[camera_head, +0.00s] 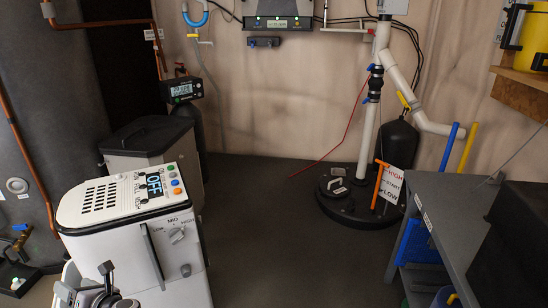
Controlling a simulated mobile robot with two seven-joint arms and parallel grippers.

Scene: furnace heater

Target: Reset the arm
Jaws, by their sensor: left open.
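A white heater unit (135,225) stands at the lower left. Its top panel has a vent grille, a display reading OFF (153,186) and several coloured buttons. Its front has a knob (177,236) marked LOW, MID and HIGH, a dark upright bar and a small round knob. My left gripper (110,287) is at the bottom edge, in front of the heater, with dark fingers open and nothing seen between them. Part of it is cut off by the frame. I cannot tell whether it touches the heater. My right gripper is not in view.
A grey bin (150,150) and a large dark tank (45,130) stand behind the heater. A sump cover with white pipe (368,140) is at the back wall. A dark workbench (450,210) fills the right. The middle floor (270,230) is clear.

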